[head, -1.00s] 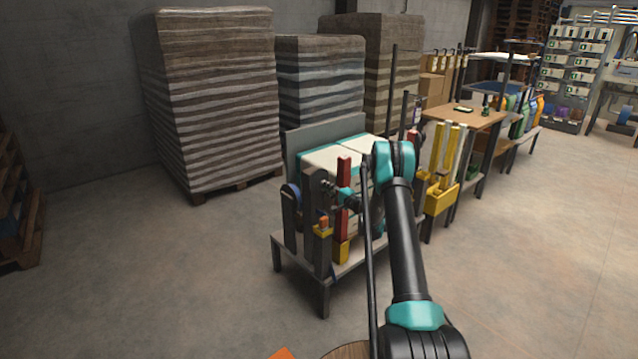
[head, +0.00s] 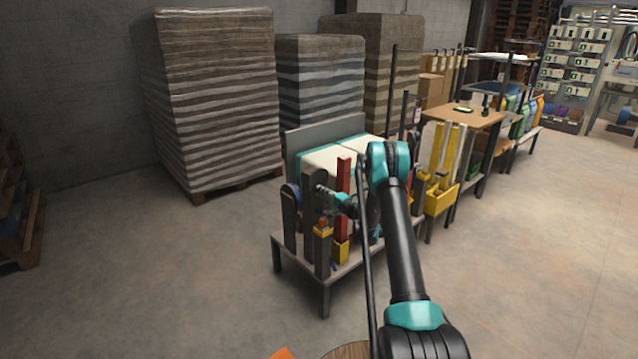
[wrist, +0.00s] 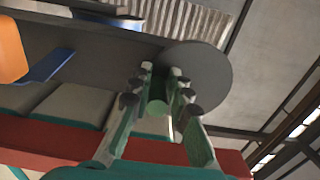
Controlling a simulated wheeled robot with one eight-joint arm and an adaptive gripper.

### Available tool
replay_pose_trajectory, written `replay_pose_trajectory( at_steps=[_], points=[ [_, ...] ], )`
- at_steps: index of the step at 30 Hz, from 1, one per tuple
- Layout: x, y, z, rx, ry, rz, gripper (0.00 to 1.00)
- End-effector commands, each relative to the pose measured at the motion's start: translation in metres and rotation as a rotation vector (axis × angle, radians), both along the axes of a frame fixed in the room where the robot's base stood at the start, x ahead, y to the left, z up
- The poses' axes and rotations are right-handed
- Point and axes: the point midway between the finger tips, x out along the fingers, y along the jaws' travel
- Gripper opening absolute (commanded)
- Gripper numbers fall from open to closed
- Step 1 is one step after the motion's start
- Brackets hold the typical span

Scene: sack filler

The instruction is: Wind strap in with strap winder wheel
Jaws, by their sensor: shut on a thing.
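In the wrist view, my gripper (wrist: 160,80) is closed around a short green handle (wrist: 157,103), with one finger on each side. Right behind the fingertips is a dark grey round-ended part (wrist: 210,75), joined to a long grey bar running left. I cannot tell whether it is the winder wheel or a post in front of it. In the head view, my gripper (head: 327,194) is at the rounded top of a dark upright post (head: 313,190) on the front of the low stand (head: 352,262). The handle and any strap cannot be made out there.
A red upright (head: 343,180) with a yellow foot stands right beside my gripper. White-topped bundles (head: 330,158) sit behind it. An orange part with a blue piece (wrist: 45,68) is at left in the wrist view. Open floor (head: 180,270) lies left of the stand.

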Motion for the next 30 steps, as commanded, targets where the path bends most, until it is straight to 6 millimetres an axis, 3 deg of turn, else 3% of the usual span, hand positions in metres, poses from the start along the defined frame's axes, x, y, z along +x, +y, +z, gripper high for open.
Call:
replay_pose_trajectory(
  at_steps=[17,30],
  points=[
    [-0.009,0.018,0.003,-0.004,0.001,0.011,0.00],
    [-0.013,0.017,0.010,-0.001,0.000,0.005,0.00]
  ],
)
